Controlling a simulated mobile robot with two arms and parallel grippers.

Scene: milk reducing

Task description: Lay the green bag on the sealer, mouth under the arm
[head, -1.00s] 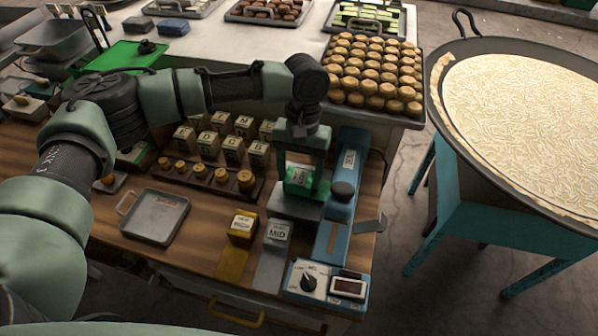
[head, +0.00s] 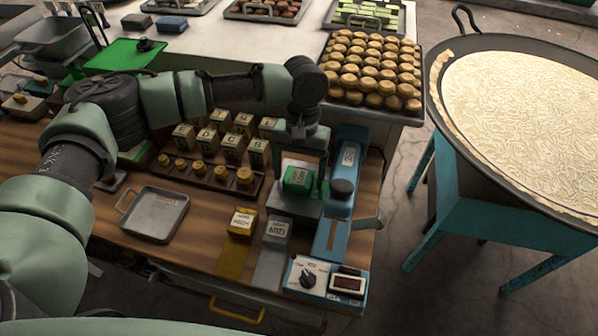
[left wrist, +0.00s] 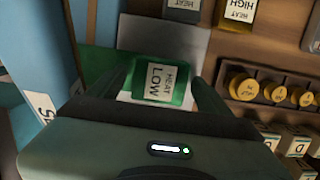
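The green bag (head: 298,179), labelled HEAT LOW, is at the grey plate beside the blue sealer (head: 326,240). In the left wrist view the bag (left wrist: 160,84) shows a flat green part reaching left toward the blue body. Whether its mouth is under the sealer's arm (head: 350,158) is hidden. My left gripper (head: 300,178) points down over the bag, one finger on each side. The fingers look spread, with a narrow gap at the right in the head view. In the left wrist view the fingers (left wrist: 162,85) flank the bag. My right gripper is out of view.
A yellow HIGH bag (head: 240,224) and a grey MID bag (head: 276,230) stand in front. A rack of brass weights (head: 203,173) and lettered blocks stand left. A dial box (head: 307,277) is at the front edge. An empty metal tray (head: 155,214) lies left.

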